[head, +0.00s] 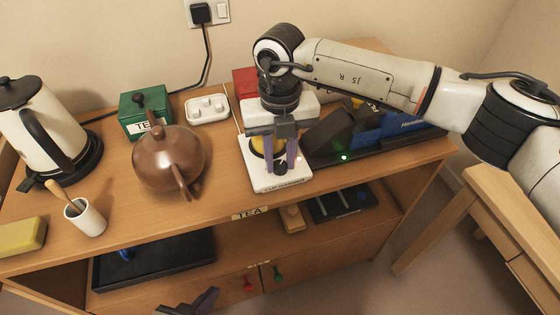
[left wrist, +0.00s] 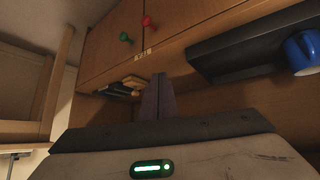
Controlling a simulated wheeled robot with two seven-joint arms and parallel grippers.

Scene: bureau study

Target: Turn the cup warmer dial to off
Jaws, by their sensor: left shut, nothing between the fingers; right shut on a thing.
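The white cup warmer (head: 296,181) sits on the desk top at its front edge, with a printed label along its front. Its dark dial (head: 280,168) shows between the fingertips of my right gripper (head: 282,170), which points down from above and is shut on it. A yellow thing (head: 258,143) on the warmer is mostly hidden behind the gripper; I cannot tell its full shape. The dial's marking is too small to read. My left gripper (head: 203,299) is shut and empty, low in front of the cabinet; its fingers also show in the left wrist view (left wrist: 157,97).
A brown teapot (head: 168,160) stands left of the warmer, near a green tea box (head: 146,112) and a white tray (head: 207,109). A black stand with blue items (head: 375,127) is close on the right. A kettle (head: 42,130) stands far left. Below are shelves and knobbed doors.

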